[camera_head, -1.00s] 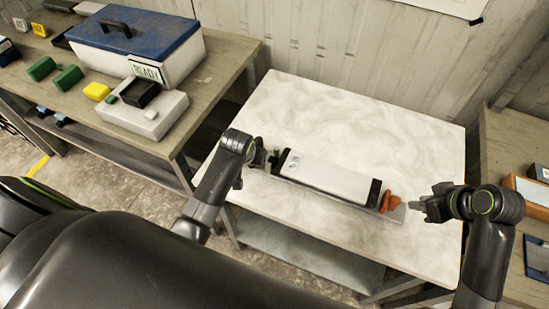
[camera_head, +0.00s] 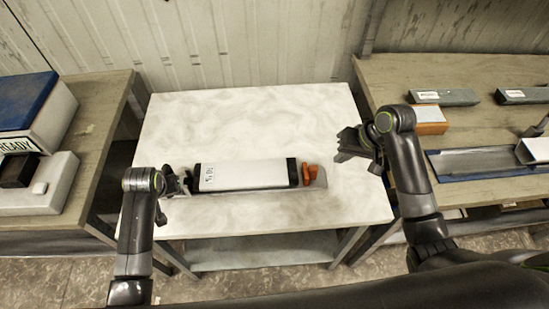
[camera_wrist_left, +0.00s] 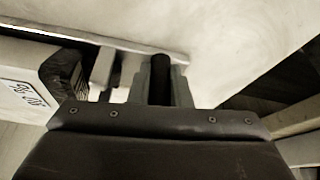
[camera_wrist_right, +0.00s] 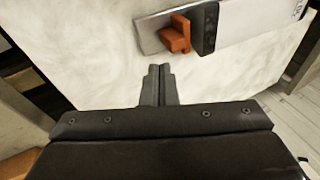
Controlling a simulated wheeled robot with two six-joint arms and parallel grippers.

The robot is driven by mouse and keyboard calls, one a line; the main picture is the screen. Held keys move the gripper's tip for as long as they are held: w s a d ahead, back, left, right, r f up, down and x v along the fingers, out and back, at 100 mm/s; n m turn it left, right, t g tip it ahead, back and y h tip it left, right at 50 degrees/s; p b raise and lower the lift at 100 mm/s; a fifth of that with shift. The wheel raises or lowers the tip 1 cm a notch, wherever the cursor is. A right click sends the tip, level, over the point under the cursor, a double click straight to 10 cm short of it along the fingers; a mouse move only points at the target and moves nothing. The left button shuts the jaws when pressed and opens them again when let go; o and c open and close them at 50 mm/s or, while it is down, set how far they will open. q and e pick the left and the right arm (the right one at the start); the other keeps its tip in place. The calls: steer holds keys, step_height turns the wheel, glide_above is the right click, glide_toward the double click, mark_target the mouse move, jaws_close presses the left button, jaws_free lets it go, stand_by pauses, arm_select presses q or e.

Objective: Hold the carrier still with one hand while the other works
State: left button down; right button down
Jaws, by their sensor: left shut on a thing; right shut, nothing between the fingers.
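The carrier (camera_head: 321,180) is a flat grey metal tray lying on the pale marbled table. A long white body (camera_head: 243,175) with black ends and a small printed label rests on it. An orange piece (camera_head: 309,174) sits at the carrier's right end; it also shows in the right wrist view (camera_wrist_right: 176,36). My left gripper (camera_head: 180,186) is at the left end, shut on the carrier's black post (camera_wrist_left: 161,68). My right gripper (camera_head: 341,147) is shut and empty, above the table to the right of the orange piece and apart from it.
The marbled table (camera_head: 250,110) is clear behind the carrier. A right bench (camera_head: 440,75) bears grey boxes, an orange box (camera_head: 428,121) and a blue tray (camera_head: 437,168) with a metal trough. A left bench holds a blue-lidded box (camera_head: 55,112) and a white device (camera_head: 55,190).

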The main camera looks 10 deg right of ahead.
mark_target(310, 173)
arm_select(q)
steer(key=shift+r, duration=0.1)
arm_select(e)
steer(key=w+d+r+m+g, duration=0.2)
steer(key=d+m, duration=0.3)
steer(key=m, duration=1.2)
steer(key=x, duration=0.9)
steer(key=shift+a+f, duration=0.2)
steer(key=shift+f, duration=0.15)
steer(key=a, duration=0.3)
steer(key=shift+a+f, duration=0.1)
steer(key=shift+f, duration=0.05)
steer(key=shift+a, duration=0.4)
